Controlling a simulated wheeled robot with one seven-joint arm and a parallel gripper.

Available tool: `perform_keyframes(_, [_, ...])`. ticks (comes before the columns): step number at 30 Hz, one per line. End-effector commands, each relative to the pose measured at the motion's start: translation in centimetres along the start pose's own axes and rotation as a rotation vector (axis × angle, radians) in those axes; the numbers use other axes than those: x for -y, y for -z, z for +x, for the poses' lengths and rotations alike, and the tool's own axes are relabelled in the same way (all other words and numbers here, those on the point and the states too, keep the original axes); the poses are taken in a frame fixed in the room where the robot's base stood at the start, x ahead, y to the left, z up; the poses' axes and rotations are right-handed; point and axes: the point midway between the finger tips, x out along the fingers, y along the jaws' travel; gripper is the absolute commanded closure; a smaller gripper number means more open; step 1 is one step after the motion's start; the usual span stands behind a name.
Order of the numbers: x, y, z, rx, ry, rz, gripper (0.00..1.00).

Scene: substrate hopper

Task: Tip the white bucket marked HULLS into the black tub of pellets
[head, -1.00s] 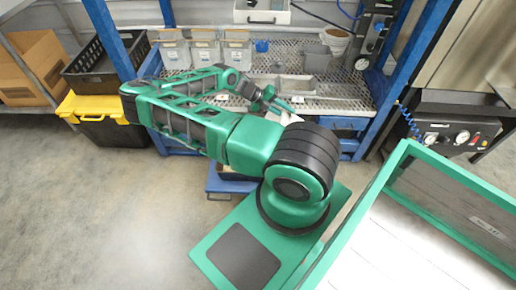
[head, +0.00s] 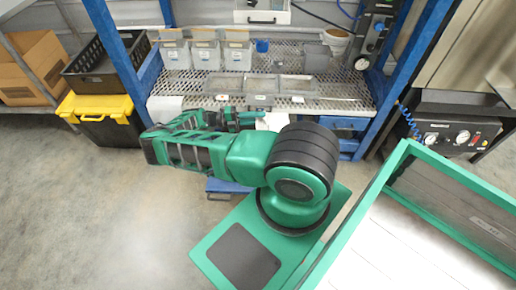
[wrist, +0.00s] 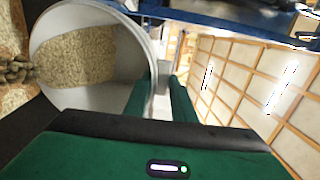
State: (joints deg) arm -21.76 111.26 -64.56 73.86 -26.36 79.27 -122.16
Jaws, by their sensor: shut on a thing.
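The white bucket (wrist: 108,98) fills the upper left of the wrist view, tipped over with its mouth toward the left. Tan hulls (wrist: 80,55) lie inside, and a clump spills past its rim. Tan pellets (wrist: 8,110) show at the left edge, beside a dark surface that looks like the black tub (wrist: 25,135). My gripper (wrist: 162,85) is shut on the bucket's side. In the head view a white patch (head: 270,122) at the end of my arm looks like the bucket. The HULLS mark is not readable, and my arm hides the tub there.
A black and yellow box (head: 95,115) stands at left. The floor (head: 80,220) at front left is clear.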

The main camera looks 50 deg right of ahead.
Motion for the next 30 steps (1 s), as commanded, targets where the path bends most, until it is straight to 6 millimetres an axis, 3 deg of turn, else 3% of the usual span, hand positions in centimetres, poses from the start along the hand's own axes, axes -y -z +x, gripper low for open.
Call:
perform_keyframes(9, [0.0, 0.0, -2.0, -0.001, 0.115, 0.0, 1.0])
perform_keyframes(30, [0.0, 0.0, -2.1, -0.003, 0.125, 0.0, 1.0])
